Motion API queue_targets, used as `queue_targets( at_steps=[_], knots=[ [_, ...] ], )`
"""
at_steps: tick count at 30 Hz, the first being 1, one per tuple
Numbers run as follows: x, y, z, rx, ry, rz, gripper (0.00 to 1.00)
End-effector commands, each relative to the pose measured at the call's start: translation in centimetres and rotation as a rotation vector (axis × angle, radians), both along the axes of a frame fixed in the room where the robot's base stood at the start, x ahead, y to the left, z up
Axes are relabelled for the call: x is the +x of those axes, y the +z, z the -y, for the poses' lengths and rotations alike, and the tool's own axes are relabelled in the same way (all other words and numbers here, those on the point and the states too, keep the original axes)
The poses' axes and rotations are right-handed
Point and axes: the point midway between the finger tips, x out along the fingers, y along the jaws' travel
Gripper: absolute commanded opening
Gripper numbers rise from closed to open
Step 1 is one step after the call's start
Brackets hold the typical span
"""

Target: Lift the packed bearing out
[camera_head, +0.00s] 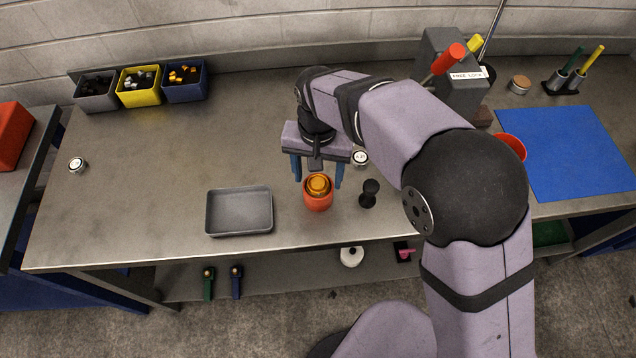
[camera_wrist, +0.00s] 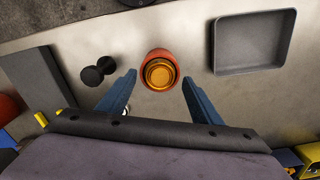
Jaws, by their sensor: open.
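A round orange cup (camera_head: 318,203) stands on the steel bench, with a gold ringed part (camera_head: 319,184) seated in its top, which looks like the packed bearing. In the wrist view the orange cup (camera_wrist: 161,56) shows from above with the gold rings (camera_wrist: 159,73) inside it. My gripper (camera_head: 318,176) is open, its two blue fingers spread and pointing down around and above the cup. In the wrist view my gripper (camera_wrist: 160,82) has one finger to each side of the cup, apart from it, and nothing between the fingers is gripped.
A grey tray (camera_head: 240,228) lies left of the cup. A black knobbed tool (camera_head: 369,193) stands close on the right, and a small round white-topped item (camera_head: 360,157) is behind. Bins (camera_head: 140,88) line the back left. A blue mat (camera_head: 566,150) lies far right. The bench's left is mostly clear.

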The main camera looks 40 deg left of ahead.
Motion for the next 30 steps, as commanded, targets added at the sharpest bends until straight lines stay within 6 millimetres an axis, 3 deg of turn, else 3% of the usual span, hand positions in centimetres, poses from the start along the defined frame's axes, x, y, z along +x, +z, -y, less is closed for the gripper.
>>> queue_targets(
  at_steps=[15,30],
  knots=[
    [-0.5,5.4,0.0,0.002,0.0,0.001,0.59],
    [-0.6,6.0,0.1,0.0,0.0,0.0,0.59]
  ],
)
